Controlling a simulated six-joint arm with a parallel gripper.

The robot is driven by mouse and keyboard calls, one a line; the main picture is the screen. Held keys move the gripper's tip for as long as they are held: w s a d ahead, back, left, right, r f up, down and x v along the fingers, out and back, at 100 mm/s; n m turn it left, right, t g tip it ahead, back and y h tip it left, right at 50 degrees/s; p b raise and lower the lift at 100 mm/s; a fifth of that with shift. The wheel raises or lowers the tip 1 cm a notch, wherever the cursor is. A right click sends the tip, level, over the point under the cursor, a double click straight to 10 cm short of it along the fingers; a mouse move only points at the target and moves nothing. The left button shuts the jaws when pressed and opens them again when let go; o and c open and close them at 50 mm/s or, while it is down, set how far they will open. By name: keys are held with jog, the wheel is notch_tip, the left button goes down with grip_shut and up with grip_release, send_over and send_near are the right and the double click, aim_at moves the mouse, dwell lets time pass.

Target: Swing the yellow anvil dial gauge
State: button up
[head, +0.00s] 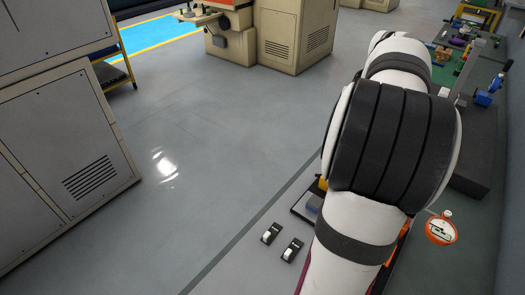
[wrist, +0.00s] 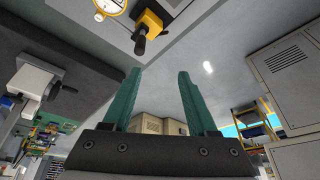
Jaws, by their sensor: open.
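In the wrist view, my gripper (wrist: 157,72) shows two green fingers spread apart with nothing between them. A round white dial with a yellow rim (wrist: 110,7) is cut off by the top edge of that view, ahead of the fingertips. A yellow block with a black knob (wrist: 149,24) is just right of the dial, apart from the fingers. I cannot tell whether the dial and block are joined. In the head view, my arm hides my gripper. An orange-rimmed dial gauge (head: 441,231) lies right of the arm, and a small yellow part (head: 323,184) peeks out on its left.
Two small black-and-white switches (head: 280,242) are on the surface left of my arm. A dark block (head: 466,150) and a green work surface with tools (head: 455,65) lie beyond on the right. Cream cabinets (head: 65,130) stand at left. The grey floor between is clear.

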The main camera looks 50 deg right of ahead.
jog(key=w+a+y, duration=0.1)
jog(key=w+a, duration=0.4)
jog(key=a, duration=0.4)
jog(key=w+a+n+y, duration=0.1)
jog(key=w+a, duration=0.4)
jog(key=a, duration=0.3)
jog(key=shift+a+f+n, duration=0.25)
jog(key=shift+a+n, duration=0.05)
jog(key=shift+a, duration=0.05)
jog(key=shift+a, duration=0.1)
jog(key=s+a+f+n+g+y, duration=0.1)
jog(key=s+a+f, duration=0.1)
jog(key=a, duration=0.9)
jog(key=s+a+f+n+g+y, duration=0.1)
jog(key=s+a+f+y, duration=0.1)
jog(key=a, duration=1)
jog(key=s+a+f+n+g, duration=0.1)
jog(key=s+a+f, duration=0.1)
jog(key=s+a, duration=0.4)
jog(key=shift+s+f, duration=0.4)
jog(key=shift+s, duration=0.55)
